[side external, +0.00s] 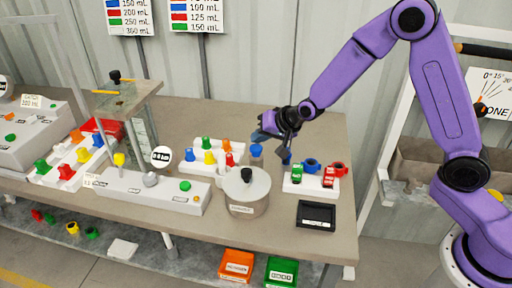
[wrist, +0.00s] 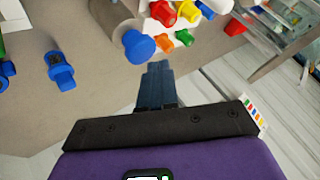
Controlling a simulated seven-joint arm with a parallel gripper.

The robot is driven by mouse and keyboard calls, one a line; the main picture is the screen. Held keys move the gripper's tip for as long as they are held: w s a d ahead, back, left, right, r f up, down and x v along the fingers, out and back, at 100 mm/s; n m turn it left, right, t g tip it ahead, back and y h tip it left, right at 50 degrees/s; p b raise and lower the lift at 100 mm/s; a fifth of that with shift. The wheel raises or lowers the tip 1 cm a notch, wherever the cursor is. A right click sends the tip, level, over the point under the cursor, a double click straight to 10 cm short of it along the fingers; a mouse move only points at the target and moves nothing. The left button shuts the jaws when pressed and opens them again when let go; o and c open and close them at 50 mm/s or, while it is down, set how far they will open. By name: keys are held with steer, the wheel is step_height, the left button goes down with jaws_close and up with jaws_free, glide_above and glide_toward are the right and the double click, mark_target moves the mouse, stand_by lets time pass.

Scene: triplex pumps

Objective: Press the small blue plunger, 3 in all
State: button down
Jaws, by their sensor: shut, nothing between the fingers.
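A blue knob on a white block (side external: 189,155) stands in the front row, beside yellow and red knobs; it also shows in the wrist view (wrist: 205,9). A second, separate blue knob (side external: 256,150) stands to the right of that block, and looks large in the wrist view (wrist: 139,47). I cannot tell for sure which is the small plunger. My gripper (side external: 261,136) is shut and empty, above the table next to the separate blue knob. In the wrist view its fingertips (wrist: 156,66) lie just below that knob, with a gap between them in the picture.
The white block (side external: 200,169) also carries green and orange knobs. A lidded metal pot (side external: 246,198) stands in front. A white block with blue and red valves (side external: 311,164) and a black tray (side external: 316,214) are to the right. Bare table (side external: 305,125) lies behind my gripper.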

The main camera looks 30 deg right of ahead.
mark_target(259, 148)
steer(key=shift+r, duration=0.1)
steer(key=shift+r, duration=2.55)
stand_by(0.9)
step_height(259, 148, up, 4)
steer(key=shift+f, duration=0.1)
steer(key=shift+f, duration=0.1)
stand_by(0.4)
steer(key=shift+f, duration=4.35)
steer(key=shift+f, duration=0.15)
steer(key=shift+f, duration=0.25)
